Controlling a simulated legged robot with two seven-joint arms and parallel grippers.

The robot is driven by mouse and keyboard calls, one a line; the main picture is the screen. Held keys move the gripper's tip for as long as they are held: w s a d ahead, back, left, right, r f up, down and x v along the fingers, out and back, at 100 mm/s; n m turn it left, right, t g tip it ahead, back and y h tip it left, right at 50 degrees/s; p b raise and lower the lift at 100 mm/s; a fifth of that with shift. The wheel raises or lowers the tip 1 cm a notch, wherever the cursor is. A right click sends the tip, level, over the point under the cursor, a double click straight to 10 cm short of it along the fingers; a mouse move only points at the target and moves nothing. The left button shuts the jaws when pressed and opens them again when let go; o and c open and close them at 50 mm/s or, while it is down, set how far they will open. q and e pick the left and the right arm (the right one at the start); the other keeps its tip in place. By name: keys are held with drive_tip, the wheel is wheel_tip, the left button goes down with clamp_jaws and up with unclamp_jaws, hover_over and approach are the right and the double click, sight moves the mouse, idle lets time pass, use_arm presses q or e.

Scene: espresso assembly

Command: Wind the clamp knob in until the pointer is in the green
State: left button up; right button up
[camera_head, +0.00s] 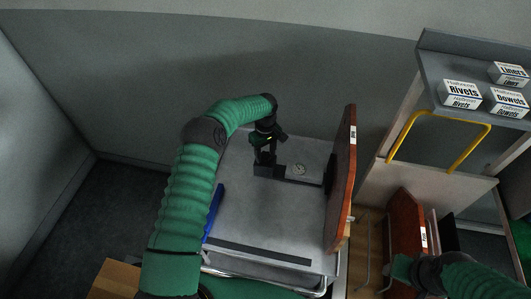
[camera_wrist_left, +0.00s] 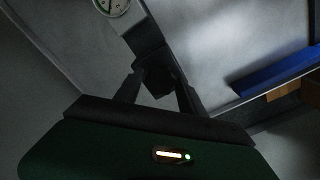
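The clamp (camera_head: 268,171) is a dark block with a bar on the grey worktop. A round white dial (camera_head: 299,169) sits beside it; its pointer and any green zone are too small to read. The dial is cut off at the top of the left wrist view (camera_wrist_left: 112,5). My left gripper (camera_head: 264,157) points down at the clamp's left end. In the wrist view its fingers stand apart with a dark part (camera_wrist_left: 160,77) between their tips. I cannot tell whether they touch it, or make out the knob.
A blue bar (camera_head: 214,212) lies at the worktop's left edge. A dark strip (camera_head: 262,251) lies near the front. An upright reddish-brown panel (camera_head: 343,180) stands at the right edge. A shelf (camera_head: 440,70) at right holds several white boxes. The middle of the worktop is clear.

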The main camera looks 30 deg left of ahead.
use_arm(q)
drive_tip(key=c, duration=0.9)
drive_tip(key=shift+m, duration=0.3)
drive_tip(key=m+b, duration=0.1)
drive_tip(key=m, duration=0.1)
drive_tip(key=shift+m, duration=0.3)
drive_tip(key=m+b, duration=0.1)
drive_tip(key=m, duration=0.2)
drive_tip(key=shift+m, duration=0.3)
drive_tip(key=m, duration=0.6)
drive_tip(key=shift+a+b, duration=0.1)
drive_tip(key=shift+b, duration=0.2)
drive_tip(key=m, duration=0.7)
